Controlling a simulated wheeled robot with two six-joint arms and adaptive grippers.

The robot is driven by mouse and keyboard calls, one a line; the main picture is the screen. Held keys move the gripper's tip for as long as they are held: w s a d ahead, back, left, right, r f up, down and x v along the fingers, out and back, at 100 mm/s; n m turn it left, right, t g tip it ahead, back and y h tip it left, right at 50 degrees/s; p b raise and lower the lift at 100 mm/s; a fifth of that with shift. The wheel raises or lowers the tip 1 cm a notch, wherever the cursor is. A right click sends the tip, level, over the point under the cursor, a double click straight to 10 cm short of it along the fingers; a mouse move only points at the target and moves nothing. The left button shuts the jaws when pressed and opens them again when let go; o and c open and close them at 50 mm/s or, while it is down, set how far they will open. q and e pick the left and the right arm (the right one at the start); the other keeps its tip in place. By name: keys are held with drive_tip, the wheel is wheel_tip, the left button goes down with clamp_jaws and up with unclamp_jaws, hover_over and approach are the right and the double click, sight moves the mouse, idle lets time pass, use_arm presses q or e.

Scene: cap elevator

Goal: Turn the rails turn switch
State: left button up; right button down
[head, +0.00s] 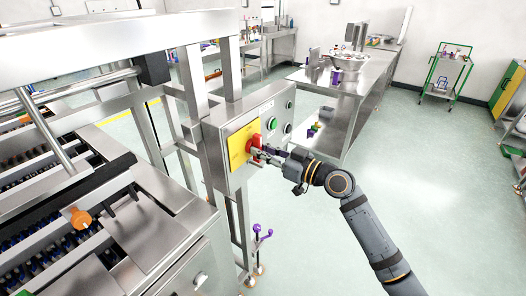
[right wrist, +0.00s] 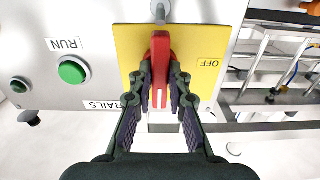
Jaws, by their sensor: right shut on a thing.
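The rails turn switch is a red handle (right wrist: 160,62) on a yellow plate (right wrist: 198,70) of a grey control box, with the labels RAILS and OFF beside it. In the right wrist view the handle looks lined up with the gripper's length. My right gripper (right wrist: 160,88) is shut on the red handle, one finger on each side. In the head view the yellow plate (head: 241,143) faces right and my right gripper (head: 262,154) reaches it from the right, partly covering the red handle (head: 256,141). My left gripper is not in view.
A green RUN button (right wrist: 72,71) sits beside the yellow plate, and other dark knobs (head: 288,127) are on the box. The steel machine frame (head: 190,70) stands to the left. A steel table (head: 375,75) stands behind. The floor (head: 440,160) at right is clear.

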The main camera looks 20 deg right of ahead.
drive_tip(key=c, duration=1.3)
unclamp_jaws()
wheel_tip(320, 180, up, 10)
